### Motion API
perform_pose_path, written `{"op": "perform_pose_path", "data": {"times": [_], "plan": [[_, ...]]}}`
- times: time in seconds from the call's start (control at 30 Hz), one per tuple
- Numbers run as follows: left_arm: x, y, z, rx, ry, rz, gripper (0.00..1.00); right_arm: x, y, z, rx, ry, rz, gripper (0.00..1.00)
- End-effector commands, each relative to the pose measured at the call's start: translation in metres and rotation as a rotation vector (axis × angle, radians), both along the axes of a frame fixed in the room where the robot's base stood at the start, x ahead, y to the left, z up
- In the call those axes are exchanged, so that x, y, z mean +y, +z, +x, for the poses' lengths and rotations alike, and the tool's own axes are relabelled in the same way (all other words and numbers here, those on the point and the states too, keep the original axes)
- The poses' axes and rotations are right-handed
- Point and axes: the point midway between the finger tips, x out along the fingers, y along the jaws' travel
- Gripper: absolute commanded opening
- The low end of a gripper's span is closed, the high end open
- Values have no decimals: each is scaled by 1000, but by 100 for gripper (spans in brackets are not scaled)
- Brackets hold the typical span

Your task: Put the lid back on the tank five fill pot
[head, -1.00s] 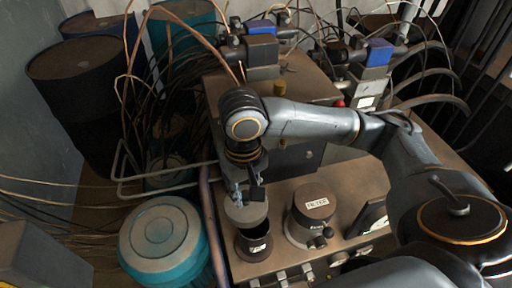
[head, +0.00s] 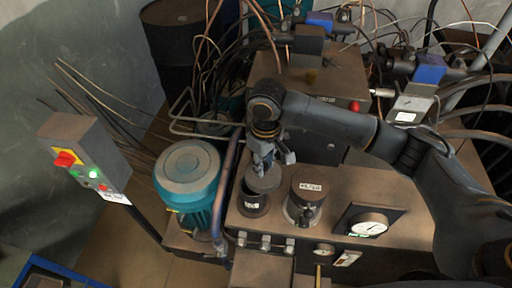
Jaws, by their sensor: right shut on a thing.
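The fill pot (head: 252,204) is a dark round pot with a small white label, near the front left of the machine's top. My right gripper (head: 268,165) points down above it and is shut on the grey round lid (head: 263,180). The lid is over the pot, a little toward its far right side, and looks slightly tilted. I cannot tell whether lid and rim touch. The pot's dark opening partly shows below the lid. My left gripper is not in view.
A teal motor (head: 188,178) and an upright pipe (head: 226,180) stand left. A control box (head: 84,156) with a red switch is at far left.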

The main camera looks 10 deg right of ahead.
Motion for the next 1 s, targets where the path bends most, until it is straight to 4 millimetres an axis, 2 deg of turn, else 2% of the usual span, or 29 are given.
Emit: {"op": "perform_pose_path", "data": {"times": [0.03,0.1,0.23,0.4,0.67,1.0], "plan": [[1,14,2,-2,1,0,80,6,5,9,2,57,0,0],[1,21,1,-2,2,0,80,12,0,18,2,138,-1,0],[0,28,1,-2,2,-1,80,18,-7,30,0,242,0,0],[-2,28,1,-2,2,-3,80,20,-13,35,0,298,0,0],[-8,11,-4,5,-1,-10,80,20,-27,36,-1,301,-1,0],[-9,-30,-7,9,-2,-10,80,20,-59,35,-1,300,0,0]]}}
